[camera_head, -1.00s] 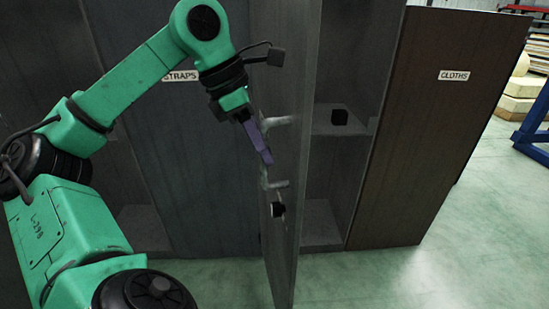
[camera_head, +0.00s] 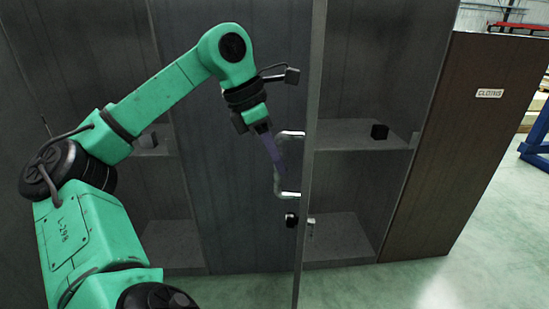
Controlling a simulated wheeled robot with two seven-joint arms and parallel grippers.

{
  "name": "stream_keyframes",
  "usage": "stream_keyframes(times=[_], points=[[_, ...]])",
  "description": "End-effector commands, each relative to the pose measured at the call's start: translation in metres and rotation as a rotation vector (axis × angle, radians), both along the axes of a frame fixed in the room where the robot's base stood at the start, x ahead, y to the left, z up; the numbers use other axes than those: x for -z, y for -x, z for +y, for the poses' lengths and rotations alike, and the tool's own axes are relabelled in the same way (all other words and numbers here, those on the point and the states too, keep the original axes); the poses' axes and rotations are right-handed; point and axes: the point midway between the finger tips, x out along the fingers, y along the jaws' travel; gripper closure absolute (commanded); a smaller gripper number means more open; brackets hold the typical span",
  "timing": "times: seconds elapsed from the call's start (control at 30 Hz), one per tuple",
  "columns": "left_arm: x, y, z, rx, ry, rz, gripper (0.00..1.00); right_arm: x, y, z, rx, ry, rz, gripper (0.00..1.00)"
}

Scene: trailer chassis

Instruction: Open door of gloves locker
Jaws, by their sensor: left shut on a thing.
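Right of the door, the open locker interior (camera_head: 345,190) shows a shelf with a small black box (camera_head: 379,131). My right gripper is not in view.
Another open compartment shows at left, with a small grey box (camera_head: 148,139). The cloths locker (camera_head: 470,150) is closed at right. Free floor (camera_head: 490,230) lies at the lower right.

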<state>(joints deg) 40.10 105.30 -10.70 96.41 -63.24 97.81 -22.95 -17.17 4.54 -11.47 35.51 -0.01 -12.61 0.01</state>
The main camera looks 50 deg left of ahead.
Motion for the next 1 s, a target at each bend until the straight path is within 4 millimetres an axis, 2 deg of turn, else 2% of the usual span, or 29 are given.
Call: stream_keyframes(times=[0.23, 0.27, 0.3, 0.33, 0.63, 0.73, 0.87, 1.0], points=[[-0.003, -0.001, 0.001, -0.005, 0.001, -0.010, 1.00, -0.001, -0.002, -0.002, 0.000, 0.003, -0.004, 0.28], [-0.003, -0.001, 0.001, -0.005, 0.002, -0.010, 0.76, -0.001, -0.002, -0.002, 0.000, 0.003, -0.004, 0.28], [-0.003, -0.001, 0.001, -0.005, 0.002, -0.010, 0.61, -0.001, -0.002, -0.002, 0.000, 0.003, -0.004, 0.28], [-0.003, -0.001, 0.001, -0.005, 0.002, -0.010, 0.50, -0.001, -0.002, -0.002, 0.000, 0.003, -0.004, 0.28], [-0.002, -0.001, 0.001, -0.002, 0.000, -0.006, 0.50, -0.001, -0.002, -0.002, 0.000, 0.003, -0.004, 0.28], [-0.010, 0.002, 0.002, -0.003, -0.001, -0.005, 0.50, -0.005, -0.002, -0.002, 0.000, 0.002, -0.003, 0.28], [-0.037, 0.010, 0.007, -0.005, -0.001, -0.006, 0.50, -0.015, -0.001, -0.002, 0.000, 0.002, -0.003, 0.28], [-0.078, 0.024, 0.016, -0.008, -0.002, -0.006, 0.50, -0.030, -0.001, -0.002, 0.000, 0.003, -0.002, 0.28]])
